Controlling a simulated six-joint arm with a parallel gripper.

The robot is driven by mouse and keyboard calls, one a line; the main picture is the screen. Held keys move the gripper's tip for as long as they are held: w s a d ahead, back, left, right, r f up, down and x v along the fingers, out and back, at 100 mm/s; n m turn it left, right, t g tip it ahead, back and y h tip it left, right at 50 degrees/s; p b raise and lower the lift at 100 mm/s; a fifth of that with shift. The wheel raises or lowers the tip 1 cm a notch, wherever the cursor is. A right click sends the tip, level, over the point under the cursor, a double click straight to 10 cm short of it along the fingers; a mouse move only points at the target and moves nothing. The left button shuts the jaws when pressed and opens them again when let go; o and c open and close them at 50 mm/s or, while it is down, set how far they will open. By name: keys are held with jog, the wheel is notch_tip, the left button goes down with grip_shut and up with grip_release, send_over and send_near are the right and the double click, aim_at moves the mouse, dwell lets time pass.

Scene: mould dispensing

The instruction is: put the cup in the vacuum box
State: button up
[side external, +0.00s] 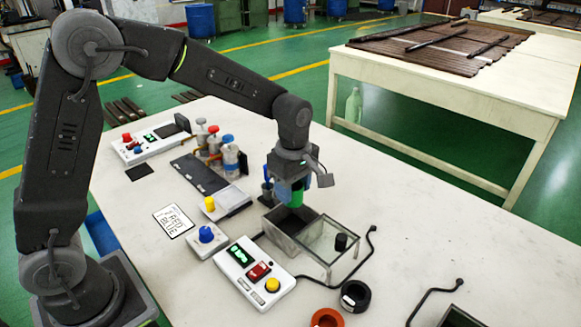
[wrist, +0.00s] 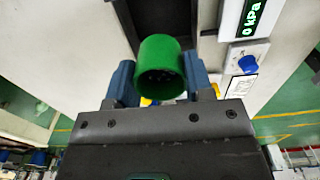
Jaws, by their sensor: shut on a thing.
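My gripper (side external: 288,190) is shut on the green cup (side external: 298,193), holding it above the vacuum box (side external: 327,262). In the wrist view the cup (wrist: 160,58) sits between the two blue fingers of my gripper (wrist: 160,82). Its dark opening faces the camera, with a few small specks inside that I cannot identify. The vacuum box is a grey, open-topped box. The cup is over or just behind this open part; the exact alignment is hard to tell.
A control panel (side external: 254,271) with a green display, red switch and yellow knob stands in front of the box. Metal canisters (side external: 229,157) with coloured caps stand behind left. A black ring (side external: 355,296) and orange ring (side external: 327,318) lie at front right.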

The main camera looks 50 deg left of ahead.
jog(key=shift+f, duration=4.8)
jog(key=shift+f, duration=0.3)
jog(key=o, duration=1)
jog(key=shift+c, duration=0.2)
jog(key=shift+r, duration=0.15)
jog(key=shift+r, duration=3.35)
